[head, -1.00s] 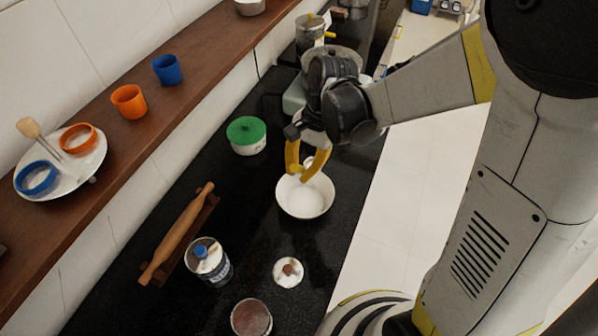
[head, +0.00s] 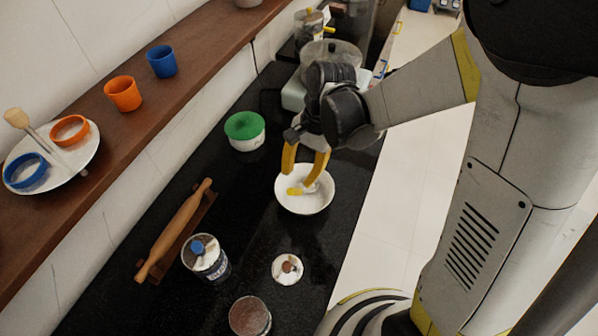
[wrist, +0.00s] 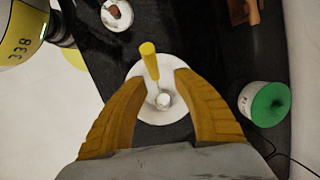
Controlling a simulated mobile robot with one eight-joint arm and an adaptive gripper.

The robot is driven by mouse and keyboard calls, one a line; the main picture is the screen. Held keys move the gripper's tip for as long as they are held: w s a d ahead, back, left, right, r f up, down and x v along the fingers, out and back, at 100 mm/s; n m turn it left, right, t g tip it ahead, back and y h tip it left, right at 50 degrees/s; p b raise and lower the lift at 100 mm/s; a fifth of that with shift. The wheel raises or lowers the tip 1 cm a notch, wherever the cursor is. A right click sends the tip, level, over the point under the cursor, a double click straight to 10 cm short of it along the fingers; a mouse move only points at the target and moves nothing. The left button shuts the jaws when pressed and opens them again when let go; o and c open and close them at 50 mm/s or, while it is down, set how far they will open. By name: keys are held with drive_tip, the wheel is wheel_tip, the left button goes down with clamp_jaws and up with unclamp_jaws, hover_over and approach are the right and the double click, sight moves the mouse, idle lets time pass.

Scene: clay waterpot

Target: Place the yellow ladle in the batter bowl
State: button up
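The white batter bowl (head: 303,207) stands on the black counter below my gripper (head: 297,180). The ladle, with its yellow handle (head: 295,191), is in the bowl. In the wrist view, the ladle's round pale cup (wrist: 163,100) is inside the bowl (wrist: 150,115), and its yellow handle (wrist: 149,62) reaches up towards the bowl's rim. My gripper (wrist: 161,78) also shows there with its two yellow fingers spread wide on either side of the bowl. It is open, with nothing held between the fingers.
A green-lidded pot (head: 245,130) stands left of the bowl. A rolling pin (head: 175,232), a blue-topped jar (head: 206,258), a small white dish (head: 287,269) and a brown-topped container (head: 250,317) are nearer. A wooden shelf (head: 150,130) runs along the wall.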

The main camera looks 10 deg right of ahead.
drive_tip(key=shift+r+p, duration=0.35)
drive_tip(key=p+v, duration=0.4)
drive_tip(key=v, duration=0.7)
drive_tip(key=s+d+r+n+t+h, duration=0.2)
drive_tip(key=s+d+r+n+t, duration=0.6)
drive_tip(key=shift+s+h, duration=0.25)
drive_tip(key=shift+h, duration=0.15)
drive_tip(key=shift+r, duration=0.1)
